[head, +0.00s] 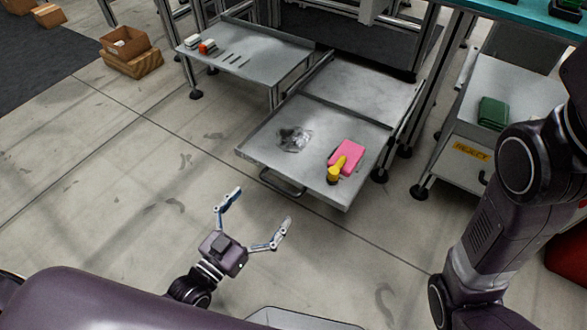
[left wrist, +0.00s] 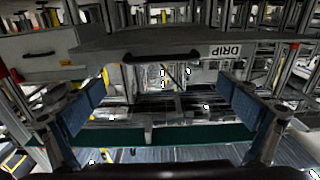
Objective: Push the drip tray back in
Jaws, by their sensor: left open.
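The grey metal drip tray (head: 260,142) sticks out from its frame toward me in the head view. A dark puddle (head: 293,138), a pink item (head: 345,156) and a yellow item (head: 336,172) lie on it. Its handle (head: 283,184) is at the front edge. In the left wrist view the tray front (left wrist: 110,60) appears upside down, with its dark handle (left wrist: 160,56) and a DRIP label (left wrist: 226,50). My left gripper (head: 263,206) is open and empty, in front of the handle and apart from it. Its spread fingers also show in the left wrist view (left wrist: 162,88). My right gripper is out of view.
A low shelf table (head: 270,62) with small items stands left of the tray. A cart (head: 510,90) with a green item (head: 493,113) and a REJECT label is at the right, behind my right arm. Boxes (head: 128,46) sit at the back left. The floor before the tray is clear.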

